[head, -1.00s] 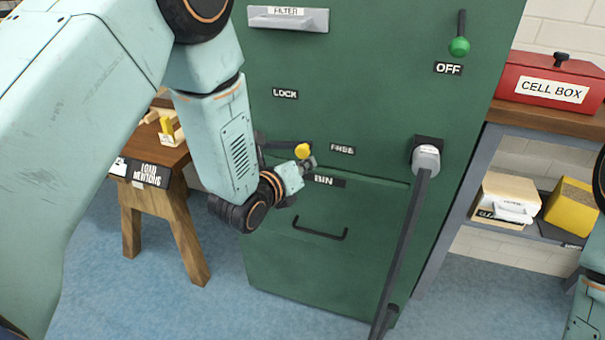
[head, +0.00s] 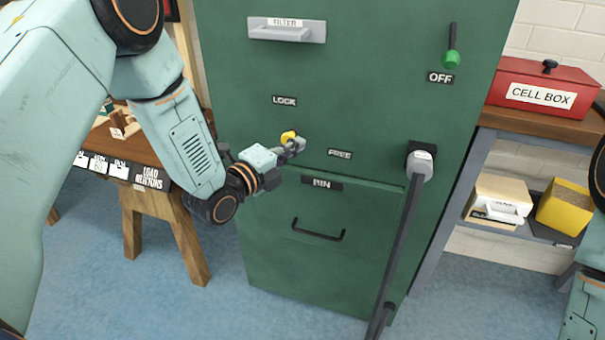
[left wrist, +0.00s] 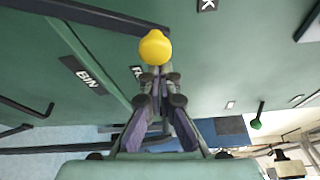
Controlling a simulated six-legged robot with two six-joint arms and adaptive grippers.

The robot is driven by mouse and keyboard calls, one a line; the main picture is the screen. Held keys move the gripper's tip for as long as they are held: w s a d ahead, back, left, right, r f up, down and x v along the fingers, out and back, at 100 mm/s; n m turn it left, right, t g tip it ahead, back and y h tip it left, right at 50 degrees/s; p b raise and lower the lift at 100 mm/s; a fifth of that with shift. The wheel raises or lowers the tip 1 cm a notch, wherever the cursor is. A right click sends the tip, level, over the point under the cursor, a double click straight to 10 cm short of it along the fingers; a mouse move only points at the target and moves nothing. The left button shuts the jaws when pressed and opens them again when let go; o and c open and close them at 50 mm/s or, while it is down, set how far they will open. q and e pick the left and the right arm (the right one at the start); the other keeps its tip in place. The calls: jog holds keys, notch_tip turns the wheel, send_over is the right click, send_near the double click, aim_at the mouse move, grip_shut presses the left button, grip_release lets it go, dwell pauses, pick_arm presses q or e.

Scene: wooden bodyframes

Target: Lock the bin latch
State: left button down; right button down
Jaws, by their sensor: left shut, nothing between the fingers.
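The bin latch's yellow knob (head: 288,136) is on the green cabinet front, between the LOCK label (head: 284,101) and the FREE label (head: 340,153). My left gripper (head: 298,146) is shut and empty, its tips at the knob's lower right side. In the left wrist view the knob (left wrist: 155,48) sits just beyond the closed fingertips (left wrist: 156,74), touching or nearly so. A dark bar (left wrist: 85,14), apparently the latch lever, runs left from the knob there; my arm mostly hides it in the head view. My right gripper is out of view.
The bin door (head: 270,225) with its black handle (head: 318,236) is below. A long grey lever (head: 405,230) stands to the right. A wooden stand (head: 150,195) is at left; a shelf with a red cell box (head: 540,90) is at right.

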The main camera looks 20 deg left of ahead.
pick_arm(q)
jog(key=n, duration=0.1)
jog(key=a+r+n+t, duration=0.1)
jog(key=n, duration=0.1)
jog(key=a+n, duration=0.1)
jog(key=shift+a+r+t+h+p, duration=0.2)
jog(key=shift+r+t+h+p, duration=0.1)
jog(key=shift+a+r, duration=0.1)
jog(key=shift+a, duration=0.3)
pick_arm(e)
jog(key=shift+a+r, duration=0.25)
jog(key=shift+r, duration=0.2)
pick_arm(q)
jog(key=shift+a, duration=0.1)
jog(key=shift+w, duration=0.1)
